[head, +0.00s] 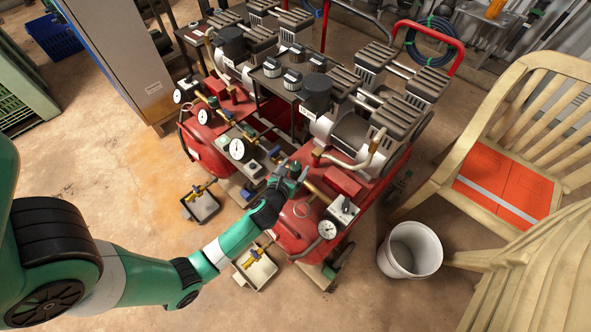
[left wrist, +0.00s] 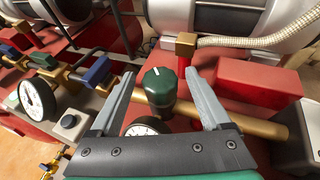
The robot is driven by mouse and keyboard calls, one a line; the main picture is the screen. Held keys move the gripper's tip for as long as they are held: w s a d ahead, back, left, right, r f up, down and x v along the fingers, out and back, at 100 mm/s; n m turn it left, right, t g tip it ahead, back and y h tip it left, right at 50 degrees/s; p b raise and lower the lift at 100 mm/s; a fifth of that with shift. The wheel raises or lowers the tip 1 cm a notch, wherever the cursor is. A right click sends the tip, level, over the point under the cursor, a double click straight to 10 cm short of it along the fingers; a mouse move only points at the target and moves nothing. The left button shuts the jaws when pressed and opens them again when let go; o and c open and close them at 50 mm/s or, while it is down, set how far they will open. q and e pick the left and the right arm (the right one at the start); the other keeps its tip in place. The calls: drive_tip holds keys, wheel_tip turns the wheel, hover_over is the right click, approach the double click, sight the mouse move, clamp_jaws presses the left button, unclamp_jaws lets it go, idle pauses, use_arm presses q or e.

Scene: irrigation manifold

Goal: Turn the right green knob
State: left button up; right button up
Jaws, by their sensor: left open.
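The green knob (left wrist: 160,86) has a dark round cap with a white pointer line. In the left wrist view it stands upright on a brass pipe (left wrist: 259,127) at the middle of the picture. My left gripper (left wrist: 161,76) is open, with one finger on each side of the knob. Gaps show between the knob and both fingers. In the head view my left gripper (head: 288,180) is at the front of the right red compressor (head: 298,219) and mostly hides the knob. A gauge (left wrist: 147,127) below the knob is partly covered by the gripper body. My right gripper is not in view.
A dial gauge (head: 328,229) and switch box (head: 344,209) sit right of my gripper. More gauges and blue-handled valves (left wrist: 96,71) lie left. A white bucket (head: 411,249) and wooden chair (head: 441,188) stand right. Small trays (head: 256,272) lie on the floor.

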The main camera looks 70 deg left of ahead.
use_arm(q)
drive_tip(key=shift+w+a+f, duration=0.2)
drive_tip(key=shift+w+a, duration=0.1)
drive_tip(key=shift+a, duration=0.05)
